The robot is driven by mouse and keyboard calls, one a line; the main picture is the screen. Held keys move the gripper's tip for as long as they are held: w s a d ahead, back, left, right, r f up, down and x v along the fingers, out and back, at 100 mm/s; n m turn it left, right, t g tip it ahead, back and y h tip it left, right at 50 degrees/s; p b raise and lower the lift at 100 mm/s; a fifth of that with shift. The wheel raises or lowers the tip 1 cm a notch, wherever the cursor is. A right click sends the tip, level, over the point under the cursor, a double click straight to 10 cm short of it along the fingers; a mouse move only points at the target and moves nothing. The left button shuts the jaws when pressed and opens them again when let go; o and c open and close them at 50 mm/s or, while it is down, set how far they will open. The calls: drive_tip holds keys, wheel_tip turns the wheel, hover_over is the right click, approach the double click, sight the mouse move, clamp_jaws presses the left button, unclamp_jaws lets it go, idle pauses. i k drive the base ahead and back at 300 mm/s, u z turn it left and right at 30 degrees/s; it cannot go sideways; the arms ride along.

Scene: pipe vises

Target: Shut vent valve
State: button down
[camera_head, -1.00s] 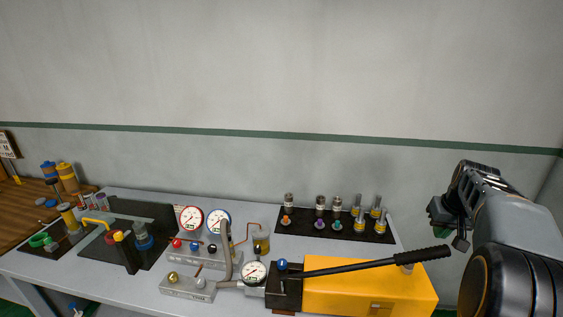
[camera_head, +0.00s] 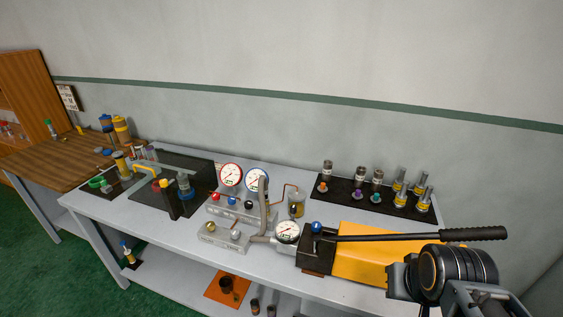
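Several knobs show, and I cannot tell for sure which is the vent valve. A blue knob (camera_head: 317,227) sits on the black head of the yellow hand pump (camera_head: 372,253). A grey block (camera_head: 222,238) left of the pump has a yellow knob (camera_head: 209,227) and a small pale knob. A manifold block (camera_head: 235,211) behind it carries red, blue and black knobs below two gauges. My gripper (camera_head: 398,277) is at the right, in front of the pump's right part and apart from the knobs. Its fingers are too small and hidden to read.
The pump's long black handle (camera_head: 430,237) reaches right above my gripper. A black tray (camera_head: 350,187) of fittings lies behind. A pressure gauge (camera_head: 287,231) stands beside the pump. A lower shelf holds an orange mat (camera_head: 222,291). A wooden bench (camera_head: 50,160) is at the left.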

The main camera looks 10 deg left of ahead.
sight(248, 204)
drive_tip(key=k, duration=0.5)
drive_tip(key=u, duration=2.35)
drive_tip(key=i, duration=1.85)
drive_tip(key=z, duration=2.15)
drive_tip(key=i, duration=0.5)
drive_tip(key=z, duration=0.1)
